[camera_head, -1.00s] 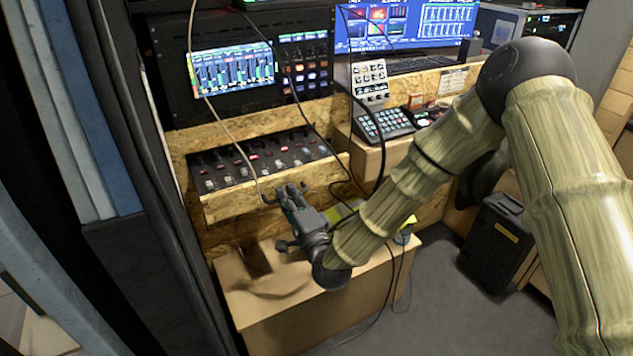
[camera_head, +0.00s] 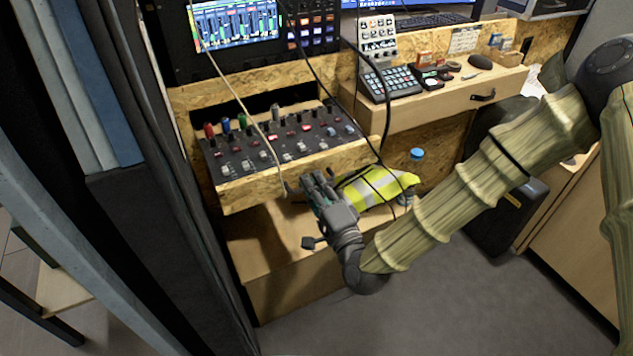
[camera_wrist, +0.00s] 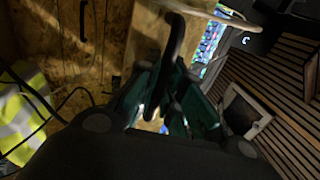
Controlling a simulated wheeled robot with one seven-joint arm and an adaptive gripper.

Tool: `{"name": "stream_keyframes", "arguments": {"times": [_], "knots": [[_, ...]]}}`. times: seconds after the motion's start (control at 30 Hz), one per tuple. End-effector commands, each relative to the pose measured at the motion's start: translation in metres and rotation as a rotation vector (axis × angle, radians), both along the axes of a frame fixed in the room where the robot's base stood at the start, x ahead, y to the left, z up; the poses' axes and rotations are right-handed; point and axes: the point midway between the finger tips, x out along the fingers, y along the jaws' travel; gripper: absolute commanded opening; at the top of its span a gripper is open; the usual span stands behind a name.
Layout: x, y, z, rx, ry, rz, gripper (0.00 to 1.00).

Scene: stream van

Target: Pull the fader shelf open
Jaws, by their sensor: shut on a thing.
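The fader shelf (camera_head: 240,192) is a chipboard drawer under the mixer rack, pulled well out of its recess. A black fader panel (camera_head: 235,160) with several knobs and lit buttons lies in it. Coloured upright pieces (camera_head: 226,125) stand at its back. My gripper (camera_head: 314,183) is at the shelf's front, right of the middle. In the wrist view, a dark bar handle (camera_wrist: 177,38) runs between the fingers of my gripper (camera_wrist: 170,98), against the wooden front (camera_wrist: 148,38). The fingers are shut on it. In the head view my gripper mostly hides the handle.
A wooden ledge (camera_head: 300,225) below the shelf holds a yellow hi-vis vest (camera_head: 375,190) and a blue-capped bottle (camera_head: 416,158). Loose cables hang across the shelf. A drawer with a handle (camera_head: 483,96) is at right. Grey floor (camera_head: 420,310) is clear in front.

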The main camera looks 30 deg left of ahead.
Motion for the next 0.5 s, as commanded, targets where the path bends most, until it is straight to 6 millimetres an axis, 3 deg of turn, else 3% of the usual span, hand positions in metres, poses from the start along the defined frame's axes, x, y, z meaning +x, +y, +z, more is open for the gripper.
{"name": "stream_keyframes", "arguments": {"times": [0.13, 0.2, 0.3, 0.5], "knots": [[-0.0024, 0.0014, -0.0009, -0.001, 0.002, 0.006, 0.0], [-0.0022, 0.0013, -0.001, -0.002, 0.003, 0.005, 0.19], [-0.0013, 0.0006, -0.0008, -0.001, 0.002, 0.003, 0.32], [0.0001, -0.0007, -0.0004, -0.001, 0.001, 0.0, 0.32]]}}
